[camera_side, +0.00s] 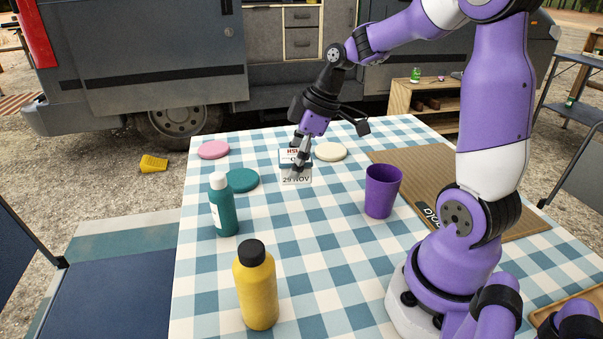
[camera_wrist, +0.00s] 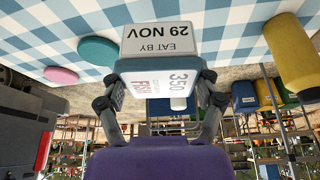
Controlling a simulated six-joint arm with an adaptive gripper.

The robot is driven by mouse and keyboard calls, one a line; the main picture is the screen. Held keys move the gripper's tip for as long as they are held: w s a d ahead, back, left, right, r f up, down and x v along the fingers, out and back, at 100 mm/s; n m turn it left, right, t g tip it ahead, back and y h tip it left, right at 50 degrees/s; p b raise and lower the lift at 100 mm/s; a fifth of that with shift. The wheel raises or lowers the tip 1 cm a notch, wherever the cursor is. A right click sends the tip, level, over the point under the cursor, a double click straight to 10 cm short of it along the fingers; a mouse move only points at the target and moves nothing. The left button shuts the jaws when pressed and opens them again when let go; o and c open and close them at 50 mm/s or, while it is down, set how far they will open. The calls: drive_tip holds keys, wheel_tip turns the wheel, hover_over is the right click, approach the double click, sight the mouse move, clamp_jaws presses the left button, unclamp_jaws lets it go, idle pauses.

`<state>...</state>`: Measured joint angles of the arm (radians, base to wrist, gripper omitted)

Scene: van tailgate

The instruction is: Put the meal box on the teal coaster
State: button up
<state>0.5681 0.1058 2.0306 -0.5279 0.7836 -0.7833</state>
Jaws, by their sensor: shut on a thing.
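The meal box (camera_side: 297,178) is a small pale box with a printed label and "29 NOV" on its side. My gripper (camera_side: 300,153) is shut on it from above, a finger on either side. In the wrist view the box (camera_wrist: 160,42) sits between the fingers (camera_wrist: 160,101). I cannot tell whether its base touches the table. The teal coaster (camera_side: 242,181) lies flat and bare, left of the box and apart from it. It also shows in the wrist view (camera_wrist: 99,50). The teal bottle hides a little of its left edge in the side view.
A teal bottle (camera_side: 224,212) with a white cap stands close in front of the coaster. A pink coaster (camera_side: 213,149), a cream coaster (camera_side: 330,151), a purple cup (camera_side: 381,192) and a yellow bottle (camera_side: 256,290) are on the checked cloth. A brown mat (camera_side: 430,172) lies at the right.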

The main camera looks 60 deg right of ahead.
drive_tip(key=shift+w+a+r, duration=0.2)
drive_tip(key=shift+w+r, duration=0.1)
drive_tip(key=shift+w, duration=0.05)
drive_tip(key=w+d+r+m+h, duration=0.1)
drive_tip(key=w+d+m, duration=0.25)
drive_tip(key=w, duration=0.65)
drive_tip(key=m+h, duration=0.2)
drive_tip(key=m, duration=0.2)
hover_over(235, 175)
drive_tip(key=s, duration=0.2)
drive_tip(key=shift+t, duration=0.5)
wheel_tip(235, 175, down, 10)
drive_tip(key=shift+f, duration=0.1)
drive_tip(key=o, duration=1.3)
